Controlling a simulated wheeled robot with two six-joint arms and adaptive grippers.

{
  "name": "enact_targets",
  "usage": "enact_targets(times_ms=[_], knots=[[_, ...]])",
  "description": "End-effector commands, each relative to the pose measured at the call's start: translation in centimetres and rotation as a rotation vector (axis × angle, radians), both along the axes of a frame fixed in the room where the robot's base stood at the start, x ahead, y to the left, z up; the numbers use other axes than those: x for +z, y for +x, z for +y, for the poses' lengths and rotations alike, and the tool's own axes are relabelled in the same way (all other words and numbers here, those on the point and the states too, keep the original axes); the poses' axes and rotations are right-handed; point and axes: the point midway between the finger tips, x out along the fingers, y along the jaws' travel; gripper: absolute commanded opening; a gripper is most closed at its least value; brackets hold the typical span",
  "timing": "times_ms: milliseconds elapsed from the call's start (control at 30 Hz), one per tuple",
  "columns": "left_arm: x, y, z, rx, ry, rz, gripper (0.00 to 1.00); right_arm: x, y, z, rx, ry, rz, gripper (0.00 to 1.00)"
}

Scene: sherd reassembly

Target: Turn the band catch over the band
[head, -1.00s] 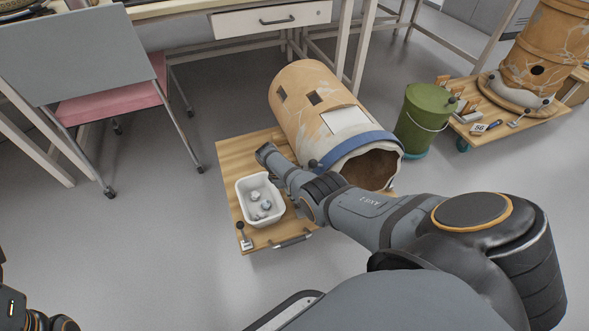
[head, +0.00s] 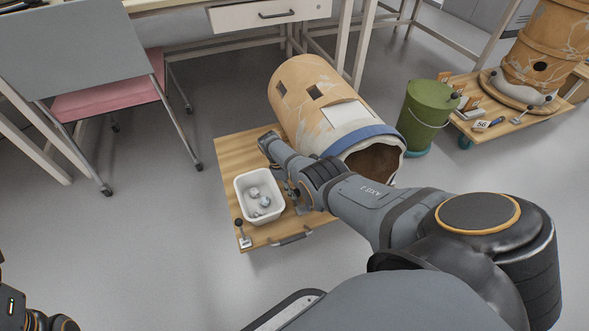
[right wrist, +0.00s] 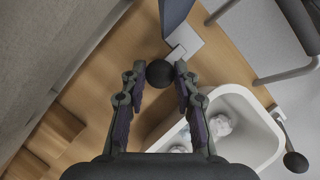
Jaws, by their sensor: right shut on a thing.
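The large tan jar (head: 292,100) lies on its side on a wooden board, with its open mouth (head: 378,163) facing lower right. A blue band (head: 362,138) runs around it near a white rim. In the right wrist view, my right gripper (right wrist: 160,80) is shut on a black ball knob (right wrist: 159,73), the band catch's handle. A blue piece (right wrist: 172,14) and a white plate (right wrist: 186,42) show just beyond it. In the head view, my right gripper (head: 302,203) is low beside the jar, and my forearm hides the catch and the near part of the band.
A white tub (head: 239,187) with several small pieces stands on the wooden board (head: 232,150), near a black-knobbed lever (head: 240,224). A green bucket (head: 425,117) is right of the jar. A second board behind it carries another jar (head: 545,50).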

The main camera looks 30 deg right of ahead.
Motion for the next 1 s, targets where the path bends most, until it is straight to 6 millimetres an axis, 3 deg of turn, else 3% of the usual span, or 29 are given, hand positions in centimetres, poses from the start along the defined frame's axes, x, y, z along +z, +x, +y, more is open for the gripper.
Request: enact_targets(times_ms=[100,133,300,667,833,1000], knots=[[0.0,0.0,0.0,0.0,0.0,0.0,0.0,-0.1,-0.1,-0.1,-0.001,-0.002,0.002,0.0],[0.0,0.0,0.0,0.0,0.0,0.0,0.0,-0.1,-0.1,-0.1,-0.001,-0.002,0.002,0.31],[0.0,0.0,0.0,0.0,0.0,0.0,0.0,0.0,-0.1,-0.1,0.0,-0.001,0.002,0.53],[-0.1,0.1,0.0,-0.001,0.002,0.005,0.0,0.4,0.2,0.1,0.001,-0.001,-0.003,0.53],[-0.1,0.1,0.0,-0.001,0.001,0.003,0.0,3.0,1.1,0.6,0.001,0.0,-0.005,0.53],[0.0,0.0,0.0,-0.001,0.001,0.002,0.0,7.1,2.7,1.5,0.002,0.001,-0.004,0.53]])
